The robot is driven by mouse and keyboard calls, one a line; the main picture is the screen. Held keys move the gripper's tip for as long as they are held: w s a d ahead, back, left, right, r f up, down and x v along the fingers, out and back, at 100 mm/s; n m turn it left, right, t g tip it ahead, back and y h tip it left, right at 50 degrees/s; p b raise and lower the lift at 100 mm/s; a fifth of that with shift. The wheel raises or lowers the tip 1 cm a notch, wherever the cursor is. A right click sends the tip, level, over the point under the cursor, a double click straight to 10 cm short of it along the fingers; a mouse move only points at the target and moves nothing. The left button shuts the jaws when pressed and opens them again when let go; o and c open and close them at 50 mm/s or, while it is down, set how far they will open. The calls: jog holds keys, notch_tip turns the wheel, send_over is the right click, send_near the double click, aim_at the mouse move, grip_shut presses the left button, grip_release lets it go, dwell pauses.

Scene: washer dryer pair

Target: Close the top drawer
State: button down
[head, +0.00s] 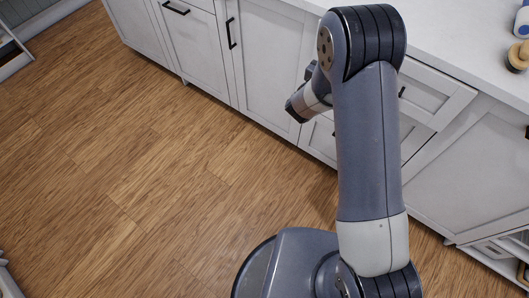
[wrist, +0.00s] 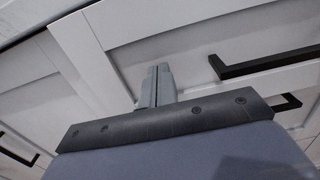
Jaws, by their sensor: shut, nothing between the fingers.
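The top drawer (head: 438,92) is a white framed panel under the countertop, to the right of my arm in the head view. Its black handle (head: 402,91) shows beside the arm. I cannot tell exactly how far the drawer stands out. In the wrist view, my gripper (wrist: 160,72) has its two grey fingers together and empty, in front of a white drawer front (wrist: 180,42). A black bar handle (wrist: 268,65) is to the right of the fingers. Whether the fingertips touch the front is unclear. My arm hides the fingers in the head view.
White cabinets with black handles (head: 231,33) run along the wall to the left. A white countertop (head: 450,35) above holds a wooden-topped item (head: 517,57) at the right. An open lower compartment (head: 490,258) is at bottom right. The wooden floor (head: 150,150) is clear.

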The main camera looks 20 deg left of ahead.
jog(key=x, duration=0.3)
jog(key=shift+w+d+b, duration=0.1)
jog(key=shift+w+b, duration=0.15)
jog(key=shift+b, duration=0.15)
jog(key=shift+w+r, duration=0.15)
jog(key=shift+w, duration=0.05)
jog(key=shift+r, duration=0.1)
